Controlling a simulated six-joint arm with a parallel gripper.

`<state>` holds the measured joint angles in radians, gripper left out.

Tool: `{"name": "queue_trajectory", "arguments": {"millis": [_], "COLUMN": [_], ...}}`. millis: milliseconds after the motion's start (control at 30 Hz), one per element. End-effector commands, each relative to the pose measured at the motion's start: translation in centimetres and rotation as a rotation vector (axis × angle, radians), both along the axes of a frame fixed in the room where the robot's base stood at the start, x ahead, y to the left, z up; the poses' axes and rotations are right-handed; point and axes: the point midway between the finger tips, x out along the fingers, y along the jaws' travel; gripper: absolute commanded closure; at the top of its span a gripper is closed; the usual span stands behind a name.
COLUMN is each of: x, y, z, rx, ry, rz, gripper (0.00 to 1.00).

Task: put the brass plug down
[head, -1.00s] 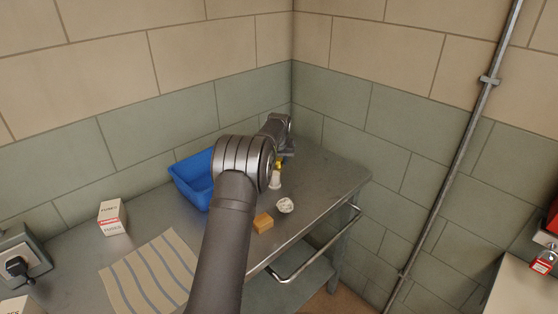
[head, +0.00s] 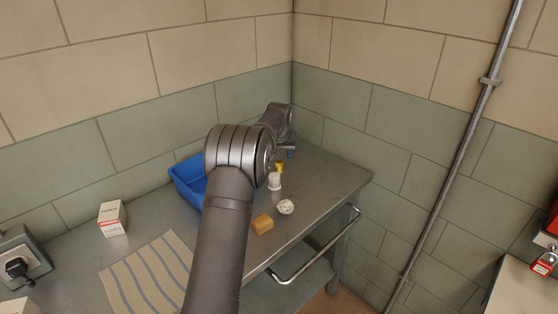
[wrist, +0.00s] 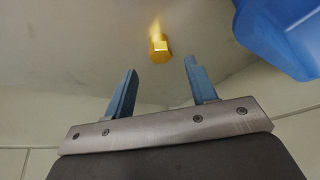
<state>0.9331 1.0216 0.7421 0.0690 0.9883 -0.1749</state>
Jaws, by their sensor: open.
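The brass plug (head: 280,167) is on the grey metal table (head: 325,180), just behind a small white cylinder (head: 274,182). In the wrist view the plug (wrist: 158,47) shows its hex faces and lies just beyond the gap between the fingertips, touching neither finger. My gripper (wrist: 160,68) is open and empty, with its two blue fingers apart. In the head view the gripper (head: 290,152) is partly hidden by my own arm and sits behind the plug, near the wall corner.
A blue bin (head: 183,176) stands left of the plug, and its side (wrist: 280,35) shows in the wrist view. A crumpled white lump (head: 286,207) and an orange-brown block (head: 262,224) lie nearer. A striped cloth (head: 145,275) and a small box (head: 112,218) are at left.

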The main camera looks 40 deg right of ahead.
Motion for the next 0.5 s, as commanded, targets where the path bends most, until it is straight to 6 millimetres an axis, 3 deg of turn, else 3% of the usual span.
{"name": "queue_trajectory", "arguments": {"millis": [100,300,500], "x": [-0.7,-1.6,-1.9], "y": [0.7,1.5,1.9], "z": [2.5,5.3,6.3], "rx": [-0.003,-0.001,0.001], "ry": [-0.001,0.000,0.001], "rz": [0.000,0.000,0.000], "gripper": [0.48,0.48,0.48]}}
